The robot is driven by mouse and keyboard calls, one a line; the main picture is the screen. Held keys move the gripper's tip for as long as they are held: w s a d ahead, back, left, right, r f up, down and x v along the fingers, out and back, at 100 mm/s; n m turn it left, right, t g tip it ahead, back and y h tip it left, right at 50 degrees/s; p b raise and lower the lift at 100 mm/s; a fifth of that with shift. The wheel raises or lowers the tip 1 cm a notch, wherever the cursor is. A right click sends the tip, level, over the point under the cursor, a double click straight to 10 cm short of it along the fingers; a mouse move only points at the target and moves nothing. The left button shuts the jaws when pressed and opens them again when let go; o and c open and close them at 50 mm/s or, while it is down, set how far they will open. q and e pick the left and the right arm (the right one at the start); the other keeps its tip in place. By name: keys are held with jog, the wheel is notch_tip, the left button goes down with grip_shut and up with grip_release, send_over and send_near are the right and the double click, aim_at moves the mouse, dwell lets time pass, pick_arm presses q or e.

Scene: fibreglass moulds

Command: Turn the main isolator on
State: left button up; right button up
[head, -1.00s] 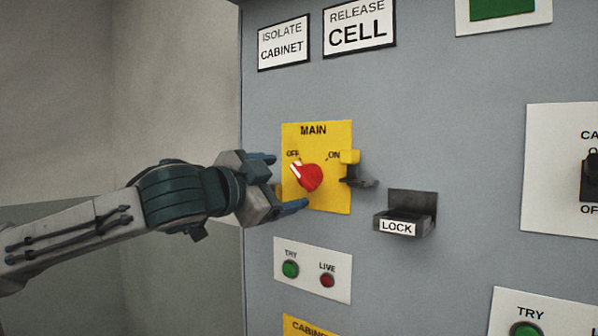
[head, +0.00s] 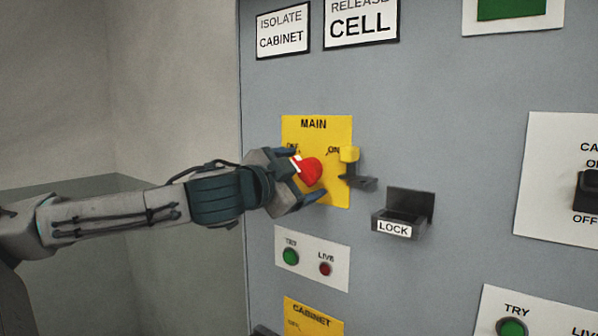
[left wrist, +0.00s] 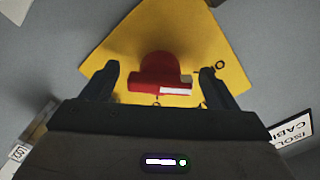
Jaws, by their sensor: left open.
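The main isolator is a red rotary knob (head: 311,171) on a yellow plate (head: 338,190) marked MAIN, OFF and ON. Its white pointer mark is at the upper left, on the OFF side. My left gripper (head: 316,175) is open at the knob, one finger above and one below in the head view. In the left wrist view the knob (left wrist: 158,72) sits between the two separated fingertips (left wrist: 160,70), with a gap on each side. The gripper partly covers the OFF label. My right gripper is out of view.
A LOCK holder (head: 396,226) projects further right. Below is a white TRY/LIVE plate (head: 312,259).

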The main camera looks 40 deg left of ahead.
pick_arm(q)
jog(key=shift+c, duration=0.2)
jog(key=c, duration=0.9)
jog(key=shift+c, duration=0.2)
